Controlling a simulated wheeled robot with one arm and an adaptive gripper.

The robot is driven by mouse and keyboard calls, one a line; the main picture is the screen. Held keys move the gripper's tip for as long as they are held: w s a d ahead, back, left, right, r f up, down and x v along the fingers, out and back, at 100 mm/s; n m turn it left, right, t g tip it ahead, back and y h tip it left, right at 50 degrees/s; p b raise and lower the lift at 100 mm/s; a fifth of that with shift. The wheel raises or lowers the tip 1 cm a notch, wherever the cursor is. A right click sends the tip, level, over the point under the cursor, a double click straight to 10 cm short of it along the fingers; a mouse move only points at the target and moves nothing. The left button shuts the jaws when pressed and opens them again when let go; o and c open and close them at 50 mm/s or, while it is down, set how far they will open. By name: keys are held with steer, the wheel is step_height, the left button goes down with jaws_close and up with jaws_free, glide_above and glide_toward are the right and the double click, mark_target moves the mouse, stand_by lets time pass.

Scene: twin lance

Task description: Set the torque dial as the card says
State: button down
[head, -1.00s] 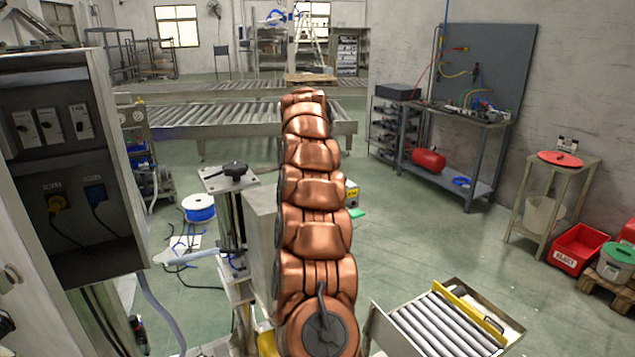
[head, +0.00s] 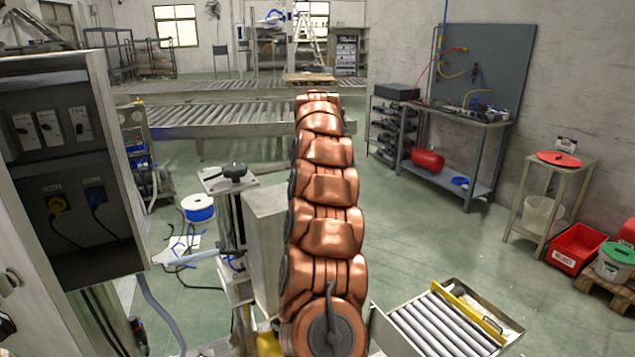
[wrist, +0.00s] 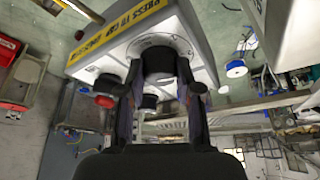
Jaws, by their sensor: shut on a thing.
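In the wrist view, my gripper (wrist: 160,82) is shut on a dark round dial (wrist: 158,59) on the face of a pale box (wrist: 203,48). The two fingers stand on either side of the dial and cover part of it. Scale marks around the dial are too small to read, and I cannot tell its setting. A yellow label (wrist: 122,24) with black lettering runs along the box and appears upside down. I cannot make out a card with a setting. In the head view, my copper arm hides the dial and my gripper.
A black knob on a metal post (head: 233,172) stands left of my arm. A grey cabinet (head: 70,215) is close on the left. A short roller conveyor (head: 440,325) lies at the front right. A workbench (head: 470,118) stands behind. Open green floor lies between.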

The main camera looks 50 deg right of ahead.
steer(key=c, duration=0.8)
jaws_free()
steer(key=v, duration=1.2)
steer(key=shift+a, duration=0.1)
